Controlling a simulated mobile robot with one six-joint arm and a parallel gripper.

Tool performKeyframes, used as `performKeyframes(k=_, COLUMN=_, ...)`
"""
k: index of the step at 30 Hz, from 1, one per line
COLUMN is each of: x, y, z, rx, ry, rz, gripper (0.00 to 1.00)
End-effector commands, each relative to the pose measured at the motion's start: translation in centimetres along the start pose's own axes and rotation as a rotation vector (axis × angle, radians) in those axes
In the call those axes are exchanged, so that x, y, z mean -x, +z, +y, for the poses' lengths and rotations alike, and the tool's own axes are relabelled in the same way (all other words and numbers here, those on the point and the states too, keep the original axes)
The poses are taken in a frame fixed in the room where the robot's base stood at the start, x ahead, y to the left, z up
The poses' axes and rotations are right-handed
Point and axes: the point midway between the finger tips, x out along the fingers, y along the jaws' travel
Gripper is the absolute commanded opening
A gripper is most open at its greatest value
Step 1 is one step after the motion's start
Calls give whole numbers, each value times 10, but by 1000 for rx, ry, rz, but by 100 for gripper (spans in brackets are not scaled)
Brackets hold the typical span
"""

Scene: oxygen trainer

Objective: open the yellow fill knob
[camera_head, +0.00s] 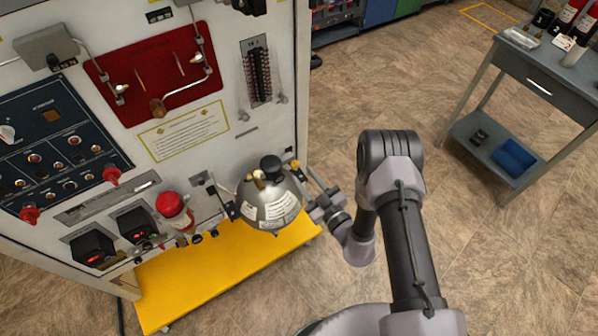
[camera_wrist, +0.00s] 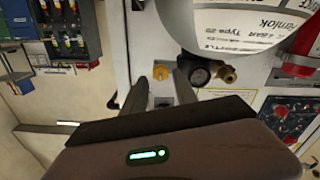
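The yellow fill knob (camera_wrist: 161,74) shows in the wrist view on the white panel front, with a small dark mark on its face. In the camera_head view it is a small yellow spot (camera_head: 295,164) at the panel's right edge. My gripper (camera_wrist: 160,84) is open in the wrist view, one finger on each side of the knob. Gaps show on both sides, though contact deeper in cannot be told. In the camera_head view my gripper (camera_head: 309,181) points at the panel just right of the round cylinder, its fingertips partly hard to make out.
A grey metal cylinder (camera_head: 269,204) with white labels is close to the left of my gripper. A gauge and brass fitting (camera_wrist: 228,75) lie right of the fingers in the wrist view. A yellow platform (camera_head: 205,275) is below. A grey side table (camera_head: 548,75) stands right.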

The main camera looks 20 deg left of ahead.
Motion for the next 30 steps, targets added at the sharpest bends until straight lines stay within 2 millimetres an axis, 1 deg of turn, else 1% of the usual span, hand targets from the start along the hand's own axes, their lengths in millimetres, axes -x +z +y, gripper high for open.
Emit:
performKeyframes(k=1, x=-10, y=1, z=-1, rx=2, ry=-2, rz=3, gripper=35)
performKeyframes(k=3, x=-20, y=1, z=-1, rx=2, ry=-1, rz=2, gripper=35)
performKeyframes(k=6, x=-31, y=0, z=0, rx=1, ry=-1, rz=2, gripper=35)
performKeyframes(k=10, x=-36, y=0, z=0, rx=-1, ry=0, rz=0, gripper=35)
performKeyframes(k=17, x=-37, y=0, z=0, rx=-1, ry=0, rz=-1, gripper=35)
performKeyframes(k=18, x=-37, y=0, z=0, rx=-1, ry=0, rz=-1, gripper=27)
performKeyframes(k=22, x=-37, y=0, z=0, rx=0, ry=0, rz=-1, gripper=1)
performKeyframes(k=23, x=-37, y=0, z=0, rx=0, ry=0, rz=-1, gripper=0)
performKeyframes(k=30, x=-36, y=0, z=0, rx=12, ry=0, rz=-1, gripper=0)
